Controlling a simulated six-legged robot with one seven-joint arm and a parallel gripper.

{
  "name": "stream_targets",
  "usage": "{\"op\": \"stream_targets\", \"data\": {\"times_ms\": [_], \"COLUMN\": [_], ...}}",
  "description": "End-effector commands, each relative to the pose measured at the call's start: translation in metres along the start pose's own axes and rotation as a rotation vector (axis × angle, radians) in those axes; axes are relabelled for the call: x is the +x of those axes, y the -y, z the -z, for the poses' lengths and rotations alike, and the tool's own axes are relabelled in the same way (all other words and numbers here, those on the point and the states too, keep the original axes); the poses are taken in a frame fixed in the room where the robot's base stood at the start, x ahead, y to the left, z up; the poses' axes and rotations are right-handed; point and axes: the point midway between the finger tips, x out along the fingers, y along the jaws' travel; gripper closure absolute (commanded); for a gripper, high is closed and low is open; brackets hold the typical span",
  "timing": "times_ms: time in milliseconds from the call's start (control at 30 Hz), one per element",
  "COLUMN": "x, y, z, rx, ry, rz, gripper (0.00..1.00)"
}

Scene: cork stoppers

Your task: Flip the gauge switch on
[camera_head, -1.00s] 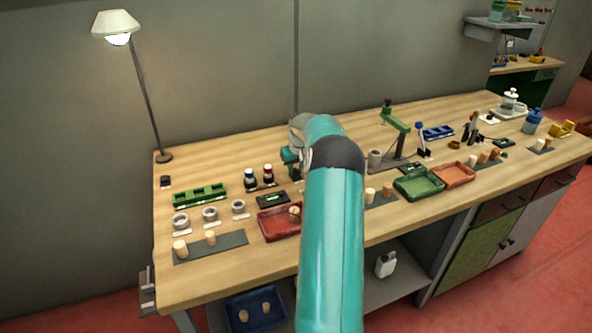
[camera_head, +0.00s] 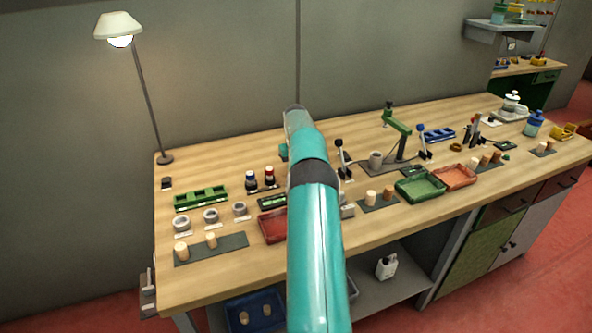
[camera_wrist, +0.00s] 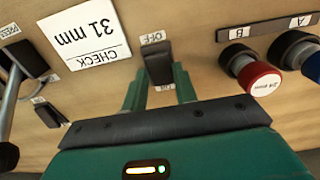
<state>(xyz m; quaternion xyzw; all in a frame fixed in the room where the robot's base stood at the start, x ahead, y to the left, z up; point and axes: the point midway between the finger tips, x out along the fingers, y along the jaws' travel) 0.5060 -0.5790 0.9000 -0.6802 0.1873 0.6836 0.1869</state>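In the wrist view a dark rocker switch (camera_wrist: 159,63) sits on the wooden surface, with an OFF label (camera_wrist: 153,37) at its far end and a partly hidden label (camera_wrist: 165,87) at its near end. My gripper (camera_wrist: 160,82) is over the near side of the switch. Its two green fingers are apart, one on each side of the switch, with nothing visibly clamped. I cannot tell whether they touch it. In the head view my arm hides the switch and most of my gripper.
A white card reading CHECK 31 mm (camera_wrist: 84,33) lies left of the switch. A red-capped bottle (camera_wrist: 258,78) and a blue one (camera_wrist: 298,52) stand right. A lever (camera_wrist: 10,90) stands at far left. The head view shows a black-knobbed lever (camera_head: 341,160) and a red tray (camera_head: 272,226).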

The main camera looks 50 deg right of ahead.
Motion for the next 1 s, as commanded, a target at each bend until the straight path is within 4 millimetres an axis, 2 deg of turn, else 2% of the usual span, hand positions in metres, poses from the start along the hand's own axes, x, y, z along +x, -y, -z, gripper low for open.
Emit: {"op": "stream_targets", "data": {"times_ms": [33,100,467,567,833,1000], "x": [-0.001,0.0,-0.006,-0.019,-0.076,-0.101], "y": [0.0,0.0,0.0,0.0,0.0,0.0], "z": [0.0,0.0,0.0,0.0,0.001,0.001], "rx": [0.0,0.0,0.0,0.0,0.0,0.001], "ry": [-0.001,0.0,-0.001,-0.001,-0.003,-0.001], "rz": [0.0,0.0,0.0,-0.001,0.0,-0.001], "gripper": [0.61,0.53,0.53,0.53,0.53,0.53]}}
